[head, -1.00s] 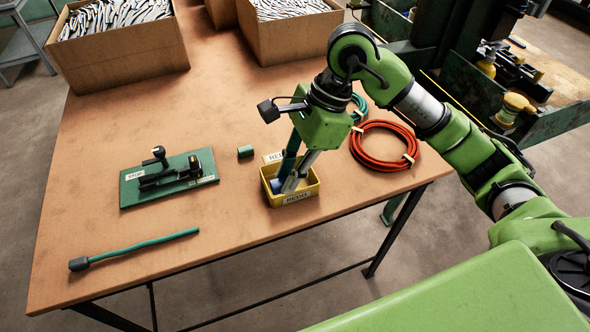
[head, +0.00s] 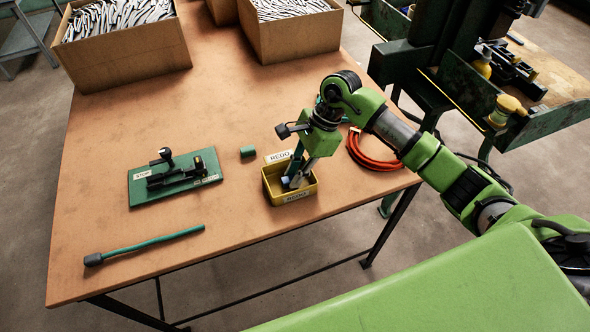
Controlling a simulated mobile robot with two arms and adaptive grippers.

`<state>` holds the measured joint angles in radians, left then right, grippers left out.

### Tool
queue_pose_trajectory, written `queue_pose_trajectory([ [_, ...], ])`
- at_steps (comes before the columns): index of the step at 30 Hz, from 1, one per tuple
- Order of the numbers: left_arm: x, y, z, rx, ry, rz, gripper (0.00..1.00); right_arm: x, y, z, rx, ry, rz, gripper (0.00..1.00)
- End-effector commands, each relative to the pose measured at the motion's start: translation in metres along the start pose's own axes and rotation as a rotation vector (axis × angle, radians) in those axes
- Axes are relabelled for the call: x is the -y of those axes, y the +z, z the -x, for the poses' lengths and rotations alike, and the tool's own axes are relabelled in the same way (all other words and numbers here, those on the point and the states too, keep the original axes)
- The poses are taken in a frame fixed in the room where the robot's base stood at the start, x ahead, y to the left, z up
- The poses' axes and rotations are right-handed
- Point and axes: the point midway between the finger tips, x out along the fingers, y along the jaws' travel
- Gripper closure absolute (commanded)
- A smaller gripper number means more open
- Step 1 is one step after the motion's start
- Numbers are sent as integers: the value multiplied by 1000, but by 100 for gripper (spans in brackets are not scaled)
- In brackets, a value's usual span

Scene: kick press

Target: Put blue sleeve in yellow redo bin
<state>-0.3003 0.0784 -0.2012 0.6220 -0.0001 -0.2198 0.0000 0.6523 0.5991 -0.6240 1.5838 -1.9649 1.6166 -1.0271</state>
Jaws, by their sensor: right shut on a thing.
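The yellow redo bin (head: 309,190) stands near the table's front edge, with a REDO label on its front. My right gripper (head: 292,182) points down into the bin, its fingertips below the rim. It is shut on the blue sleeve (head: 286,181), a small bit of which shows at the fingertips inside the bin. The fingers hide most of the sleeve, and I cannot tell if it touches the bin floor. My left gripper is not in view.
A green sleeve (head: 248,151) lies left of the bin. A red hose coil (head: 366,158) lies right. Cardboard boxes (head: 130,55) stand at the back.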

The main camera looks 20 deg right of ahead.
Motion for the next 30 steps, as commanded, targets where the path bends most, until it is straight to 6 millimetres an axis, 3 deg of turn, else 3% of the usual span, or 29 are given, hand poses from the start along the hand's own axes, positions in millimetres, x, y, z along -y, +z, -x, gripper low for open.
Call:
queue_pose_trajectory([
  [8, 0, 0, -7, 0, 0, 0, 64, 0, -2, -4, 0, -1, 1, 100],
  [9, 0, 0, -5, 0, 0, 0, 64, 0, -1, -2, 0, -1, 1, 74],
  [10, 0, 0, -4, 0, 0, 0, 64, 0, -1, -2, 0, -1, 1, 67],
  [24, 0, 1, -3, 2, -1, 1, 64, 1, 0, 4, 0, -3, 1, 67],
  [30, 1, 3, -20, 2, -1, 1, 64, 2, -2, 41, -2, -8, 2, 67],
])
